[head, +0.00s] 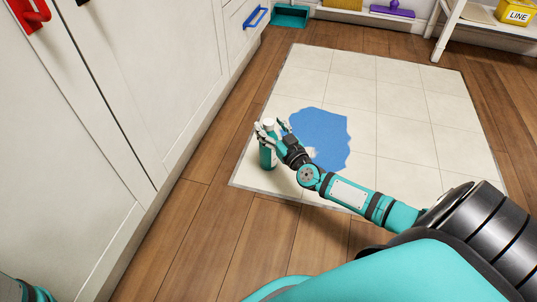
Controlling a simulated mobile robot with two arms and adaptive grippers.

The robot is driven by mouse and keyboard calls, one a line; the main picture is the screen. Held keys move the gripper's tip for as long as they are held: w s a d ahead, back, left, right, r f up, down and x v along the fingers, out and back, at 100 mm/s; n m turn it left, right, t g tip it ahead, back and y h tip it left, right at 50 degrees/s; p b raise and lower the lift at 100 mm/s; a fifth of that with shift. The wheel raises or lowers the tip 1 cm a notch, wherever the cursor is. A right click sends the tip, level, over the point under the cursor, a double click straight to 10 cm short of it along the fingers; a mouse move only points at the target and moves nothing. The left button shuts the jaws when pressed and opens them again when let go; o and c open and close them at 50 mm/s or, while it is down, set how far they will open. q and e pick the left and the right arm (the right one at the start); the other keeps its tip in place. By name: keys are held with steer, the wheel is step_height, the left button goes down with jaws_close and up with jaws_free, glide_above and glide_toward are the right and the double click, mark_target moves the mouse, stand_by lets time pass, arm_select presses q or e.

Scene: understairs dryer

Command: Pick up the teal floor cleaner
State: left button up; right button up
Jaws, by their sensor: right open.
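The teal floor cleaner (267,157) is a teal bottle with a white cap. It stands upright near the left edge of the pale tiled patch of floor. My right gripper (269,131) is at the bottle's upper part, with its open fingers around or beside the cap; I cannot tell whether they touch it. My right arm reaches in from the lower right. The gripper hides part of the bottle's top and right side. My left gripper is not in view.
A blue spill (322,138) lies on the tiles (400,110) just right of the bottle. White cabinets (130,90) run along the left. A teal dustpan-like item (290,16) lies at the back. A white shelf (452,30) with a yellow bin (515,13) stands back right.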

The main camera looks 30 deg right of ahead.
steer(key=shift+w+d, duration=0.1)
steer(key=shift+w, duration=0.65)
jaws_close()
